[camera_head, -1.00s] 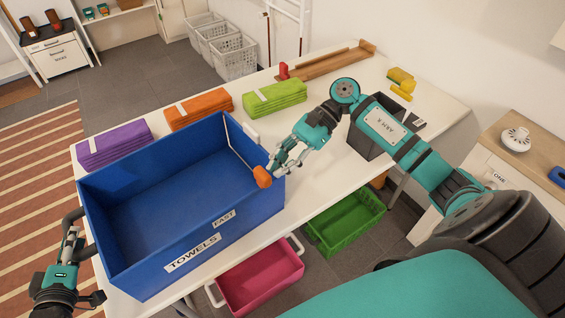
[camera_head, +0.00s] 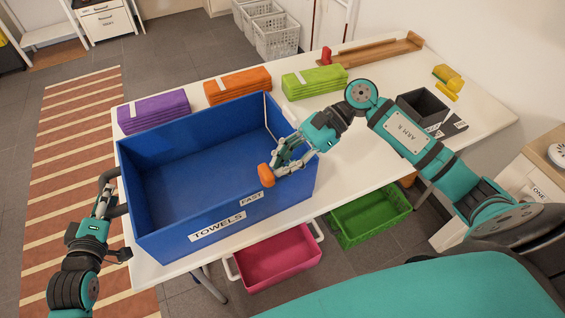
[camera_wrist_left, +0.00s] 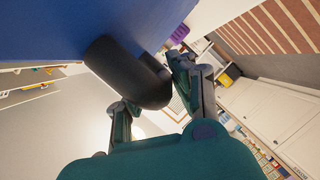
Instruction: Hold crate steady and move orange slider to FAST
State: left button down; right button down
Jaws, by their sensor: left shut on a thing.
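The blue crate (camera_head: 180,222) stands on the white table, with a TOWELS label (camera_head: 218,227) and a FAST label (camera_head: 251,198) on its front wall. The orange slider (camera_head: 266,174) is at the front rim, just above and slightly right of FAST. My left gripper (camera_head: 104,200) is shut on the dark handle (camera_head: 110,178) at the crate's left end; the handle also shows in the left wrist view (camera_wrist_left: 125,70). My right gripper (camera_head: 280,160) is over the crate's right part, its fingertips at the slider. Whether its fingers close on the slider is unclear.
Purple (camera_head: 153,112), orange (camera_head: 237,86) and green (camera_head: 314,83) towels lie behind the crate. A dark open box (camera_head: 422,108) stands right of my right gripper. Pink (camera_head: 278,258) and green (camera_head: 368,217) bins are below the table's front edge.

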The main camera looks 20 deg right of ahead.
jog(key=d+f+v, duration=0.1)
jog(key=f+v, duration=0.1)
jog(key=v, duration=1.1)
jog(key=shift+d, duration=0.2)
pick_arm(q)
jog(key=c, duration=1.6)
grip_release()
jog(key=shift+r, duration=0.3)
jog(key=o, duration=0.5)
jog(key=shift+f, duration=0.1)
jog(key=shift+o, duration=0.3)
jog(key=shift+f, duration=0.45)
jog(key=v, duration=1.2)
jog(key=shift+r, duration=0.3)
pick_arm(e)
jog(key=shift+w+r, duration=0.1)
pick_arm(q)
jog(key=shift+s+f, duration=0.1)
pick_arm(e)
jog(key=shift+a, duration=0.1)
